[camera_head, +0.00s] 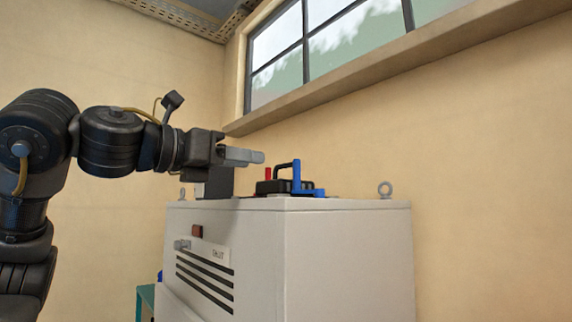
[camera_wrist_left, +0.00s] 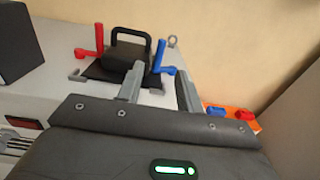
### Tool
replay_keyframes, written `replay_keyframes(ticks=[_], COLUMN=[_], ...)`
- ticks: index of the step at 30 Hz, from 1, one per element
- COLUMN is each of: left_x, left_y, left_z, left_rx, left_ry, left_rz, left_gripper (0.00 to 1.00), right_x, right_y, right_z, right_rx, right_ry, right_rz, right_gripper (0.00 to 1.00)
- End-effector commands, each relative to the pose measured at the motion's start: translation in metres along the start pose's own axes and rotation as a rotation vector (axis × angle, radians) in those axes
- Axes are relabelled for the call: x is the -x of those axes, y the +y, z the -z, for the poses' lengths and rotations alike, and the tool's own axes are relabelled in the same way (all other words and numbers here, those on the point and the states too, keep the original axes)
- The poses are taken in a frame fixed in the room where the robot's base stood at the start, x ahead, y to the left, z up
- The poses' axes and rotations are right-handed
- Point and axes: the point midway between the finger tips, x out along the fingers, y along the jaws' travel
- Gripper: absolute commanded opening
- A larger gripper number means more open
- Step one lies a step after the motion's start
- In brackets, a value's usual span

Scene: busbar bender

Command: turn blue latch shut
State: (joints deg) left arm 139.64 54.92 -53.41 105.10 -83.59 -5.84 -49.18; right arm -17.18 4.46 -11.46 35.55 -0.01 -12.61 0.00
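The blue latch (camera_head: 297,178) stands on top of the grey cabinet, with an upright handle and a low blue foot at its base. It also shows in the left wrist view (camera_wrist_left: 159,56), right of a black block with a loop handle (camera_wrist_left: 125,50). A matching red latch (camera_wrist_left: 99,42) stands on the block's left side. My left gripper (camera_head: 260,157) is above the cabinet top, left of the blue latch and apart from it. In the left wrist view its two fingers (camera_wrist_left: 159,72) are spread and empty, with the blue latch beyond the gap. My right gripper is not in view.
An orange tray (camera_wrist_left: 254,124) with blue and red pieces lies beyond the right finger. A wall and window are behind.

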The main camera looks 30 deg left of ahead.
Motion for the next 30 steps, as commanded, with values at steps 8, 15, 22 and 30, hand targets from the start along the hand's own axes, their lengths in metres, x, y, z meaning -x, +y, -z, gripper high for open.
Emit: replay_keyframes(ticks=[8,15,22,30], left_x=[-0.048,-0.084,-0.098,-0.098], left_y=[-0.001,0.0,0.0,0.0], left_z=[-0.002,-0.002,0.0,0.001], left_rx=[0.006,0.005,0.004,0.004], left_ry=[0.008,0.005,0.003,0.003], left_rz=[0.004,0.001,0.001,0.001], left_gripper=[0.36,0.36,0.36,0.34], right_x=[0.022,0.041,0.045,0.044], right_y=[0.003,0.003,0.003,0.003], right_z=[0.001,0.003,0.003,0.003], right_rx=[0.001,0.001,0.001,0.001], right_ry=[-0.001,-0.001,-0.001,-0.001], right_rz=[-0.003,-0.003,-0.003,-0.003], right_gripper=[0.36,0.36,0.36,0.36])
